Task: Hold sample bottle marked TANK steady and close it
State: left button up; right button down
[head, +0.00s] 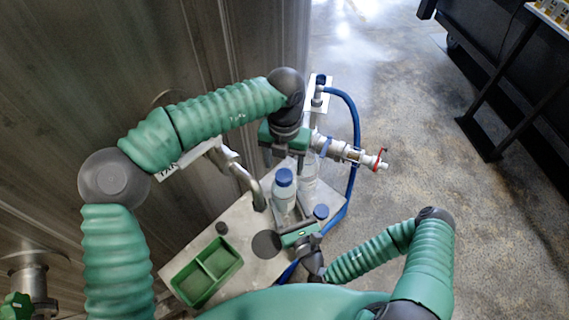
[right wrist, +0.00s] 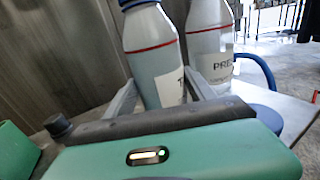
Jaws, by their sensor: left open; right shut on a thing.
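The TANK sample bottle (head: 284,206) stands upright on the metal shelf with a blue cap (head: 284,177) on its top. In the right wrist view the bottle (right wrist: 151,50) has a red line and a label of which only a "T" shows. My right gripper (right wrist: 162,92) is shut on its lower body from the near side. My left gripper (head: 284,153) is open and empty, above and just behind the cap. Whether the cap is fully tightened cannot be told.
A second bottle (right wrist: 209,45), its label starting "PRE", stands right beside the first. A loose blue cap (head: 321,212) lies on the shelf (head: 233,215). A green divided tray (head: 208,270) is at the left. A metal pipe, a red-handled valve (head: 381,159) and a blue hose (head: 356,130) are close by.

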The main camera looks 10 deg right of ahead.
pick_arm(q)
jog(key=w+d+r+m+t+h, duration=0.1)
jog(key=w+d+r+t+h, duration=0.1)
jog(key=w+d+r+t, duration=0.45)
jog(key=w+d+r+m+t+h, duration=0.1)
jog(key=w+d+t+h, duration=0.15)
jog(key=w, duration=0.75)
jog(key=s+d+r+m+h, duration=0.2)
jog(key=d+r+m+h, duration=0.5)
jog(key=d+r+m, duration=0.3)
jog(key=s+f+m+g+y, duration=0.2)
jog(key=s+f+m+g, duration=0.6)
jog(key=s+m, duration=0.4)
jog(key=s+a+f+y, duration=0.1)
jog(key=a+f+y, duration=0.1)
jog(key=a, duration=0.4)
jog(key=a+f+m+y, duration=0.1)
jog(key=a+f+y, duration=0.1)
jog(key=a+y, duration=0.2)
jog(key=s+a+f+g+y, duration=0.1)
jog(key=a+f+y, duration=0.1)
jog(key=a, duration=0.6)
jog(key=shift+s+a+m+y, duration=0.1)
jog(key=shift+s+m+y, duration=0.25)
jog(key=shift+y, duration=0.2)
jog(key=shift+w+a+y, duration=0.1)
jog(key=shift+a+y, duration=0.2)
jog(key=shift+a, duration=0.15)
jog(key=shift+f, duration=0.1)
